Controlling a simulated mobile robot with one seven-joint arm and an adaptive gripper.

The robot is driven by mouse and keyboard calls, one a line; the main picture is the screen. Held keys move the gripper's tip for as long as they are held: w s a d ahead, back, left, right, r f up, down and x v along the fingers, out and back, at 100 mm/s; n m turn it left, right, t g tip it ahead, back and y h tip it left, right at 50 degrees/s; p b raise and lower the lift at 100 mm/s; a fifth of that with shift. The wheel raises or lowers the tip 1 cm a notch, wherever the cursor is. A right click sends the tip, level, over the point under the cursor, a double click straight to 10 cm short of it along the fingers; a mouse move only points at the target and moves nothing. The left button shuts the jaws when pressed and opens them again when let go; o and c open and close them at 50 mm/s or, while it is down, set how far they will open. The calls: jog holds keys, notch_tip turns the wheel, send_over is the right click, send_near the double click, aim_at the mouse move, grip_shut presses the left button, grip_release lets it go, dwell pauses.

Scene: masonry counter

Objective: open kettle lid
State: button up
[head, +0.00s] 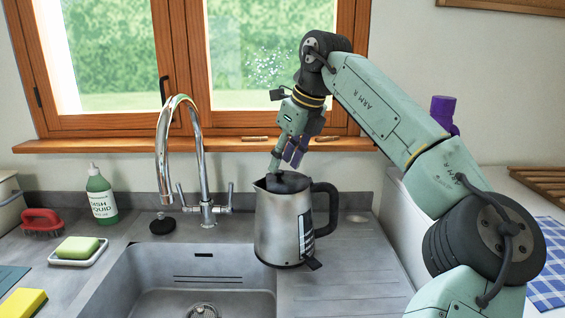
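A steel kettle (281,228) with a black handle (328,207) stands upright on the drainer just right of the sink. Its dark lid (287,183) sits at the top and looks closed, though my fingers partly cover it. My gripper (281,165) points down over the kettle, with its fingertips at or just above the lid. I cannot tell if they touch it. The fingers overlap in this view, so the gap between them is unclear.
The sink (140,262) and a tall chrome tap (199,165) are left of the kettle. A green soap bottle (101,196), a soap dish (78,260) and a red brush (42,222) stand further left. The window sill (90,145) runs behind. The drainer right of the kettle is clear.

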jog(key=shift+x, duration=0.9)
jog(key=shift+c, duration=0.3)
jog(key=shift+r, duration=0.1)
grip_shut()
